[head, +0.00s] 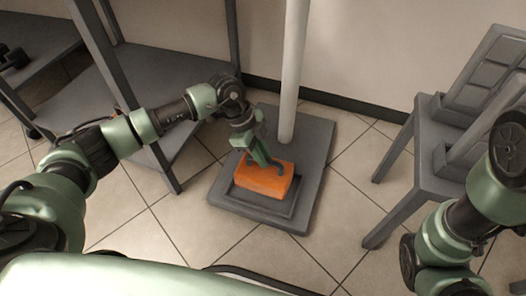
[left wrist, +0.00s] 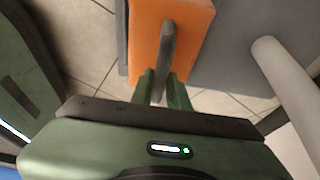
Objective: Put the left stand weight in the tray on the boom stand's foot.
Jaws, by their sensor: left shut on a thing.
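The stand weight is an orange block (head: 264,181) with a dark grey handle (left wrist: 167,45) on top. My left gripper (head: 266,161) reaches down from above and is shut on that handle; its fingers (left wrist: 163,88) also show in the left wrist view. The weight is at the tray (head: 249,200), a dark grey rimmed recess on the flat grey foot (head: 312,142) of the boom stand. The weight covers much of the tray, whose front rim shows. I cannot tell whether its underside touches the tray floor. My right gripper is out of view.
The stand's pale upright pole (head: 293,65) rises behind the tray, close to my left gripper. A grey shelf unit (head: 180,75) stands at the left. Tiled floor (head: 180,235) is clear in front.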

